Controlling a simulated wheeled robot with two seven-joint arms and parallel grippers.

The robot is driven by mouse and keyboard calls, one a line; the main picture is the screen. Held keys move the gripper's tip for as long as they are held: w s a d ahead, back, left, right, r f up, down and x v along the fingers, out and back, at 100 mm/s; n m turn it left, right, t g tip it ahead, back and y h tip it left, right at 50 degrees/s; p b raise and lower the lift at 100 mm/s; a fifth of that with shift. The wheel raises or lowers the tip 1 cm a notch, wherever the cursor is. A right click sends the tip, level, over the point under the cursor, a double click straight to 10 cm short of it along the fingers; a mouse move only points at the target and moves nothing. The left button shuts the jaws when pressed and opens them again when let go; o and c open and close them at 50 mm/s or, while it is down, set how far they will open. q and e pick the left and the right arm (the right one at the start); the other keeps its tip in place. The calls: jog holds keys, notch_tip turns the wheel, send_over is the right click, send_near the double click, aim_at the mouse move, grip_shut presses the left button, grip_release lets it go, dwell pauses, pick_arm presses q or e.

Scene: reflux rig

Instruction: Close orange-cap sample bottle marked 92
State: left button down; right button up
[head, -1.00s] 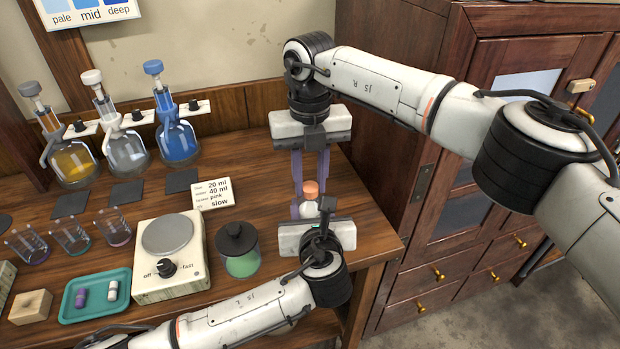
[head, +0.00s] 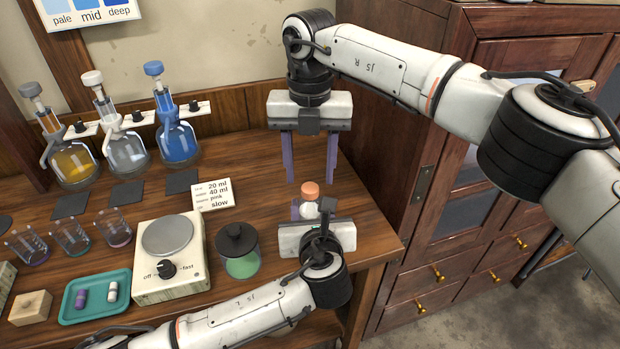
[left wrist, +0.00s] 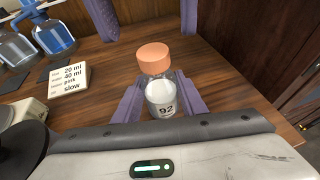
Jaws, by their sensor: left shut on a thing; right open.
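The sample bottle (left wrist: 161,98) is clear with a white label reading 92 and stands upright near the right end of the bench. Its orange cap (left wrist: 153,58) sits on top of the bottle; whether it is tight cannot be told. The bottle also shows in the head view (head: 309,208). My left gripper (left wrist: 155,103) is shut on the bottle, one purple finger on each side. My right gripper (head: 310,172) is open and empty, above and behind the cap, its fingers pointing down and apart from it.
A green jar with a black lid (head: 238,252) stands left of my left gripper. A stirrer (head: 170,282), a teal tray (head: 70,316) and a card (head: 212,194) lie further left. Stoppered flasks (head: 180,140) stand at the back. A wooden cabinet (head: 400,250) is at the right.

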notch_tip(320, 180, up, 9)
jog(key=shift+f, duration=0.1)
dwell(0.3)
pick_arm(q)
jog(key=c, duration=1)
grip_release()
jog(key=v, duration=1)
jog(key=shift+s, duration=0.15)
pick_arm(e)
jog(key=shift+f, duration=0.1)
jog(key=shift+s, duration=0.1)
